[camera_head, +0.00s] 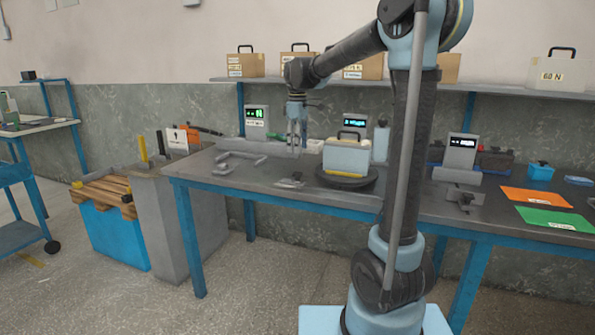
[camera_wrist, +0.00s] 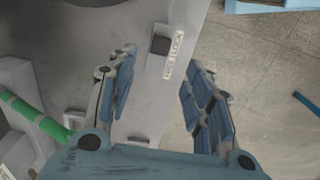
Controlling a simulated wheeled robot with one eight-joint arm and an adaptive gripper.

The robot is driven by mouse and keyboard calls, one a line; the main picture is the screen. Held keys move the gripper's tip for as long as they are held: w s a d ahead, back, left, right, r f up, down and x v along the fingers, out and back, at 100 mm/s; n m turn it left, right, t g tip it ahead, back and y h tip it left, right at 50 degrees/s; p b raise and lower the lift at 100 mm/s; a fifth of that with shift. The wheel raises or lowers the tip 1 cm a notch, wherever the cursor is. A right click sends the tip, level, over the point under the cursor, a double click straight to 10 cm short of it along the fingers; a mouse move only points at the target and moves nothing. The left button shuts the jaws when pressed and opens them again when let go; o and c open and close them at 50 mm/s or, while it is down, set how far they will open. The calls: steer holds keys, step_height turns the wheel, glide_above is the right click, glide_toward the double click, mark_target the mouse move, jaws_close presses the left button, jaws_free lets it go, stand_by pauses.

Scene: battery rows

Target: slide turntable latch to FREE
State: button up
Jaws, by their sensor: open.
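The turntable (camera_head: 346,180) is a dark round disc on the bench, with a cream case (camera_head: 346,158) standing on it. The latch is a small dark block (camera_wrist: 161,44) on a grey plate, beside a white label (camera_wrist: 173,56) reading FREE and LOCK. The block sits alongside the LOCK end of the label. In the head view a small fitting (camera_head: 290,181) lies left of the turntable, too small to read. My gripper (camera_wrist: 162,60) is open and empty, its fingers on either side of the block in the picture. In the head view my gripper (camera_head: 297,146) is above the bench; touch cannot be seen.
A grey bracket with handles (camera_head: 240,162) lies to the left on the bench (camera_head: 225,187). Small displays (camera_head: 257,118) stand behind. Orange (camera_head: 536,197) and green (camera_head: 556,220) sheets lie at right. A bar with a green band (camera_wrist: 35,118) is left in the wrist view.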

mark_target(297, 173)
step_height(297, 173, down, 10)
stand_by(0.5)
jaws_close()
